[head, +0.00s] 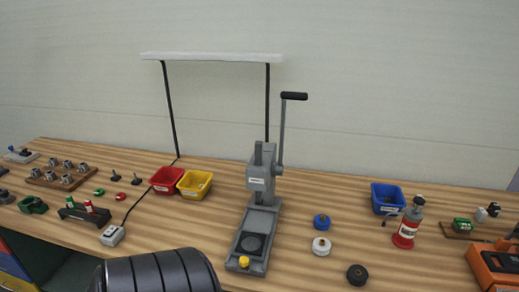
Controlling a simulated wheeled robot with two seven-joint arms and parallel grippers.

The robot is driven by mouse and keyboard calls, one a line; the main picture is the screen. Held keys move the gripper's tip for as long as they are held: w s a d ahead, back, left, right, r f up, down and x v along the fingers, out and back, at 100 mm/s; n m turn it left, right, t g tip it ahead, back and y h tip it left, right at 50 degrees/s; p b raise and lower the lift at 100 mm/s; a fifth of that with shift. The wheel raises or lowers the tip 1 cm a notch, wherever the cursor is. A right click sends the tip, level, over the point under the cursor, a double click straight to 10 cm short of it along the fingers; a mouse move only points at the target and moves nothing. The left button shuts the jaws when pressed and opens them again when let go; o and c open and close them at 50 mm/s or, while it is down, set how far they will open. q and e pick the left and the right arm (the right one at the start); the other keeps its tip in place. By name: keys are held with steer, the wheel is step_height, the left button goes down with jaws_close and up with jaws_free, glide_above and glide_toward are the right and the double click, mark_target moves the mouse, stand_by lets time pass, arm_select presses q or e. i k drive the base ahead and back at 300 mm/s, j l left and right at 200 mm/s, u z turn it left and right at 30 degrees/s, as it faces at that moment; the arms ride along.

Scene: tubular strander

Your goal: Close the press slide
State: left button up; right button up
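A grey lever press (262,185) stands upright on the wooden bench near the middle of the head view. Its lever rises on the right side, with a black handle (294,96) at the top. The press slide (249,246) lies low at the front of the press, in front of the ram. The slide reaches forward, towards the bench's near side. Neither of my grippers shows in the view.
Red (166,181) and yellow (195,185) bins stand left of the press, under a lamp (212,57). Blue, white and black round parts lie to its right. A blue bin (387,199) and a red bottle (405,234) stand farther right. A dark ribbed shape covers the lower left.

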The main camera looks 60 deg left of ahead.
mark_target(249, 245)
steer(key=u, duration=2)
